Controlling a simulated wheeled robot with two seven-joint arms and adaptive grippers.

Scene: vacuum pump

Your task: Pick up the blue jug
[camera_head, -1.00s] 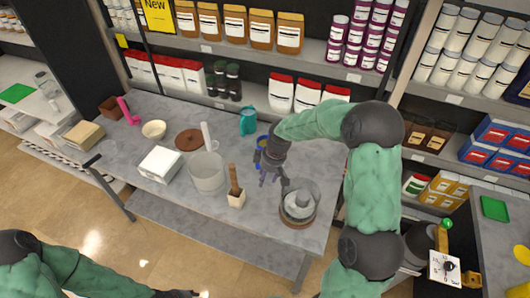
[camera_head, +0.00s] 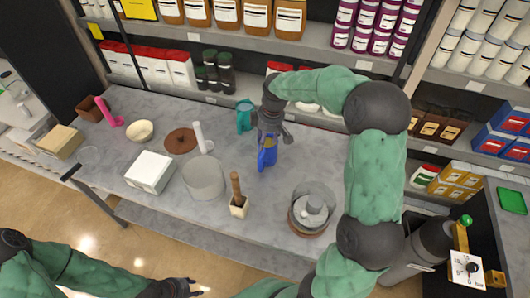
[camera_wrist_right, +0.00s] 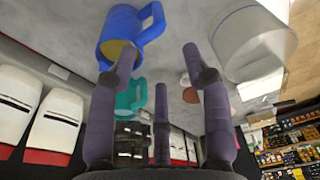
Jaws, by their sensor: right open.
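The blue jug (camera_head: 266,158) stands on the grey table, partly covered by my right gripper (camera_head: 270,128) in the head view. In the right wrist view the blue jug (camera_wrist_right: 120,30) shows its handle and opening at the upper left, near the tip of the left finger. The fingers of my right gripper (camera_wrist_right: 150,65) are spread, with nothing held between them. Whether a finger touches the jug cannot be told. My left gripper (camera_head: 188,288) is low at the bottom edge of the head view, away from the table; its fingers are too small to judge.
A teal jug (camera_head: 244,115) stands close to my right gripper, on its left. Stocked shelves rise behind the table. The table right of the blue jug is mostly clear.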

